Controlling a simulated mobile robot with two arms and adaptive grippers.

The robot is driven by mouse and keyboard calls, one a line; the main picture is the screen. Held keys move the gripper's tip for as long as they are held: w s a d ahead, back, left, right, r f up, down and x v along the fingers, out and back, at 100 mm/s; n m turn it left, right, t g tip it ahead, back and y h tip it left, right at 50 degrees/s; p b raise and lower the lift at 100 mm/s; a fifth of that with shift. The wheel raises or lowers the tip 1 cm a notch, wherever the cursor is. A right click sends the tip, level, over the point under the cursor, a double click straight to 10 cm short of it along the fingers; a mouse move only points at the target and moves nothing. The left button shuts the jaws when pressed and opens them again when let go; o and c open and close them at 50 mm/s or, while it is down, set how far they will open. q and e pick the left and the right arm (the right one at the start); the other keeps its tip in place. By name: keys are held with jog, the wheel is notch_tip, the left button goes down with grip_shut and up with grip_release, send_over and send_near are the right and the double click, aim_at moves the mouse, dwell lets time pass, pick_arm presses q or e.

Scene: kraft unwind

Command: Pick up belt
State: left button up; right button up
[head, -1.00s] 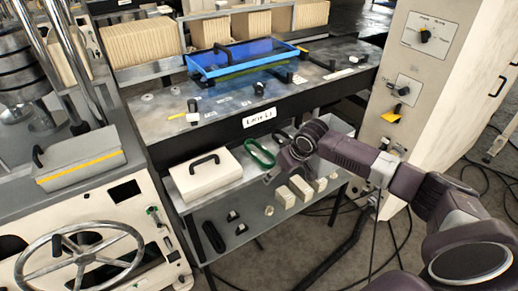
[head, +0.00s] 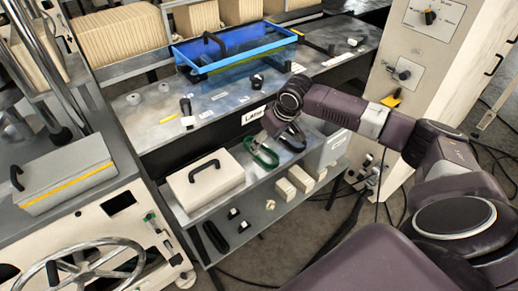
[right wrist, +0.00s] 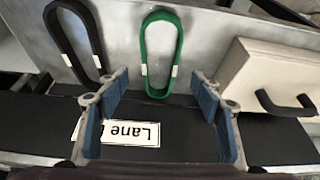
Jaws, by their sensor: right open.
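A green belt (head: 256,155), a closed loop, lies on the lower shelf to the right of the white case. It also shows in the right wrist view (right wrist: 143,52), ahead of and between my fingers. A black belt (head: 294,146) lies to its right; in the right wrist view it is the dark loop (right wrist: 97,42) at the left. My right gripper (right wrist: 160,92) is open and empty, with a blue-padded finger on each side. In the head view the right gripper (head: 276,126) hangs beside the belts, its fingers partly hidden. My left gripper is not in view.
The white case (head: 206,183) with a black handle stands left of the belts. The table edge with a "Lane" label (right wrist: 130,133) is close to my fingers. A blue tray (head: 238,51) sits on the table above. Small cream blocks (head: 299,178) stand on the lower shelf.

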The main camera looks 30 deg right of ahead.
aim_at(259, 153)
jog(key=p+x, duration=0.1)
jog(key=x, duration=0.1)
jog(key=shift+w+f+p, duration=0.15)
jog(key=shift+f+p, duration=0.15)
jog(key=shift+p, duration=0.05)
jog(key=shift+x, duration=1.1)
jog(key=shift+w+f, duration=0.1)
jog(key=shift+f, duration=0.05)
jog(key=c, duration=1.1)
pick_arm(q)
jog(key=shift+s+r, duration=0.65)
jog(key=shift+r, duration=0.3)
pick_arm(e)
jog(key=shift+c, duration=0.9)
